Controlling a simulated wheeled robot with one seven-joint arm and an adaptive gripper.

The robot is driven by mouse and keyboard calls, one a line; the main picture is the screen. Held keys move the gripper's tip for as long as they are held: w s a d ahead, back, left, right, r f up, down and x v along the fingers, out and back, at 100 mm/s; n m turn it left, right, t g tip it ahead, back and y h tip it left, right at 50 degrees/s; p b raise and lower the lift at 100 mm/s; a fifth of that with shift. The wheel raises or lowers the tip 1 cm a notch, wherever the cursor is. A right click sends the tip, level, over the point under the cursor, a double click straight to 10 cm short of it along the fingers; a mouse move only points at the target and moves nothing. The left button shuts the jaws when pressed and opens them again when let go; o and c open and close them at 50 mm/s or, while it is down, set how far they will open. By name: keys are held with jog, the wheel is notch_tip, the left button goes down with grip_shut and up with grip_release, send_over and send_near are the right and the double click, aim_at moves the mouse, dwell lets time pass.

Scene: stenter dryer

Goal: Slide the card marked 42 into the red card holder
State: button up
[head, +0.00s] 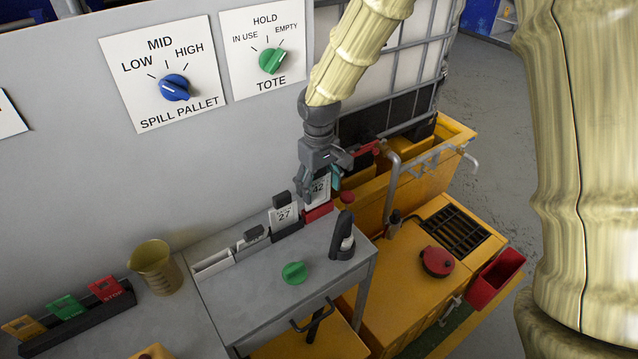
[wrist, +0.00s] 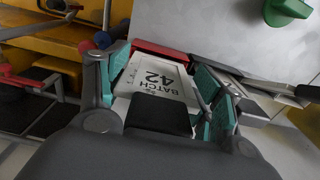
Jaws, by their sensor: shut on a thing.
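The white card marked 42 (head: 319,187) is upright in the head view, with its dark grip at the top. My gripper (head: 322,172) is shut on it from above. In the wrist view the card (wrist: 158,80) reads BATCH 42 and lies between the teal finger pads of my gripper (wrist: 163,88). The red card holder (head: 318,213) is directly below the card's lower edge, at the back right of the grey bench. It also shows as a red strip beyond the card in the wrist view (wrist: 158,50). I cannot tell whether the card's edge is inside the slot.
A card marked 27 (head: 284,214) stands in a dark holder just left. A grey holder (head: 250,239) and a white holder (head: 212,263) follow further left. A green knob (head: 293,272) and a black-handled device (head: 343,240) are on the bench top. Yellow machinery (head: 410,270) lies right.

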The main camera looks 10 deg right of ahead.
aim_at(319, 194)
jog(key=shift+f+b, duration=0.7)
jog(key=shift+f, duration=1.1)
jog(key=o, duration=1.1)
jog(key=shift+r, duration=0.1)
notch_tip(319, 194, up, 12)
jog(key=shift+s+f, duration=0.1)
